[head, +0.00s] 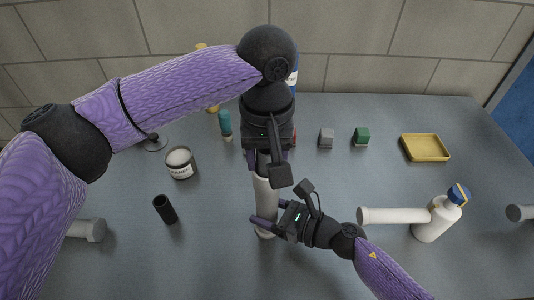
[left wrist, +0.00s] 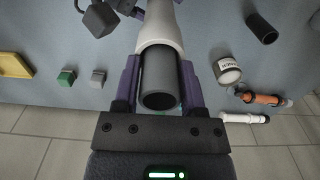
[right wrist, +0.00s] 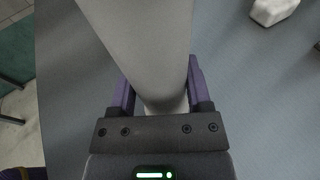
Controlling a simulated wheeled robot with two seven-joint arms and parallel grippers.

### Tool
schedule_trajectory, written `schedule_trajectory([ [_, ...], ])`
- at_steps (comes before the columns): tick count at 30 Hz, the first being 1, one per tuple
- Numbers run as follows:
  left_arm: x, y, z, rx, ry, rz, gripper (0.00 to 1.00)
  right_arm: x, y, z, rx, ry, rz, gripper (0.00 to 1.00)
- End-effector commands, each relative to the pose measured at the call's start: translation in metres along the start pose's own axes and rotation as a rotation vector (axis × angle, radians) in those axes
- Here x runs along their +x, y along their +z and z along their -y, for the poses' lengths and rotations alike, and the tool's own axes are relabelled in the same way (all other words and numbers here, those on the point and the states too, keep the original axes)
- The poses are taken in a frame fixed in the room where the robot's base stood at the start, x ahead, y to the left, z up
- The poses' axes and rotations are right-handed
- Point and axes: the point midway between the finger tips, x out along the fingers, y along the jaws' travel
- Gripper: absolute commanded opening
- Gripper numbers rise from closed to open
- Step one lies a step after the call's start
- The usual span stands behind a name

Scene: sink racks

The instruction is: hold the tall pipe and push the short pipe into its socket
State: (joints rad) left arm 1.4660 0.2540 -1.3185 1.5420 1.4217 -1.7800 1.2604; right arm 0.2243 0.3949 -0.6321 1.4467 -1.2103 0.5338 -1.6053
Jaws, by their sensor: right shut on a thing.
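The tall pipe (head: 266,192) is light grey and stands upright in the middle of the table. My right gripper (head: 264,222) is shut around its lower part; the pipe fills the space between the fingers in the right wrist view (right wrist: 150,50). The short pipe (left wrist: 160,85) is a dark grey tube, with the pale socket rim (left wrist: 160,47) around its far end. My left gripper (left wrist: 158,88) comes from above, its fingers close against both sides of the short pipe. My left arm hides most of this joint in the head view. How deep the short pipe sits is hidden.
A black cup (head: 165,209) and a labelled jar (head: 180,163) stand to the left. A white bottle (head: 436,218) and a pale pipe (head: 394,215) are at the right. A yellow tray (head: 425,147), green block (head: 361,137) and grey block (head: 326,138) lie behind.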

Motion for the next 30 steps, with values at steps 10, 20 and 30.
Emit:
schedule_trajectory([
  [10,0.000,0.000,0.000,0.000,0.000,0.000,0.82,0.000,0.000,0.000,0.000,0.000,0.000,0.11],
  [20,-0.063,0.000,-0.001,0.000,0.001,-0.003,0.82,0.000,0.000,0.000,0.000,0.000,0.000,0.11],
  [30,-0.122,0.000,0.000,-0.001,-0.001,-0.001,0.82,0.000,0.000,0.000,0.000,0.000,0.000,0.11],
])
